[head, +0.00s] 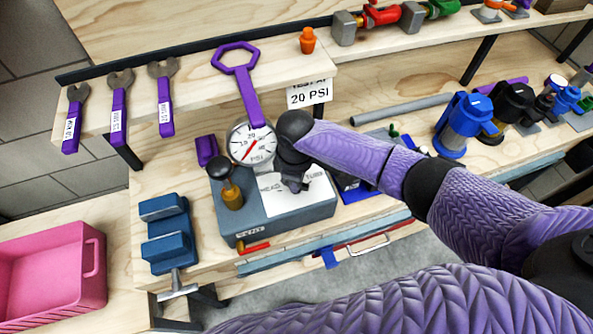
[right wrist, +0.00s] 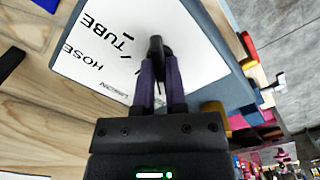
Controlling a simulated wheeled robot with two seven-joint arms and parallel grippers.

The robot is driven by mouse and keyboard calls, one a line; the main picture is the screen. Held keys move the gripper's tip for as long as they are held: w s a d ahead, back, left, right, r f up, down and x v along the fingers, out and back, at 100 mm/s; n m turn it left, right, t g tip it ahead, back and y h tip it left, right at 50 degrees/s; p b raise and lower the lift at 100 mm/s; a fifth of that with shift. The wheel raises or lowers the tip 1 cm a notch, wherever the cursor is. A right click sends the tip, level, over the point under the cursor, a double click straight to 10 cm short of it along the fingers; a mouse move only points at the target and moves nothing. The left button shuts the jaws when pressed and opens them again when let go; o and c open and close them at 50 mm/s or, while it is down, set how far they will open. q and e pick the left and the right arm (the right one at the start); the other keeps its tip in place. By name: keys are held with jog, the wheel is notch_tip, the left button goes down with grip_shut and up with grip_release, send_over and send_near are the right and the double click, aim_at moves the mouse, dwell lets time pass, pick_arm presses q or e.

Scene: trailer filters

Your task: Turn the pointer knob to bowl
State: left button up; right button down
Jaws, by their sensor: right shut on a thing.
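The pointer knob (right wrist: 156,47) is a small black piece on the white label plate (right wrist: 180,40) of the blue-grey test box (head: 228,222). In the right wrist view my right gripper (right wrist: 158,72) is shut on the knob, its two purple fingers closed around it. The plate reads TUBE and HOSE there; no bowl marking is readable. In the head view my right gripper (head: 293,184) comes down over the box and hides the knob, so its pointing direction cannot be told. My left gripper is not in view.
A pressure gauge (head: 252,145) and a black-topped brass handle (head: 231,190) stand close left of my gripper. A blue vise (head: 166,235) and pink bin (head: 92,275) are farther left.

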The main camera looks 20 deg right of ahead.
jog(key=shift+r+m+p, duration=0.15)
jog(key=shift+m+p, duration=0.35)
jog(key=shift+m, duration=0.1)
jog(key=shift+m+p, duration=0.5)
jog(key=shift+m, duration=0.3)
jog(key=c, duration=0.7)
grip_release()
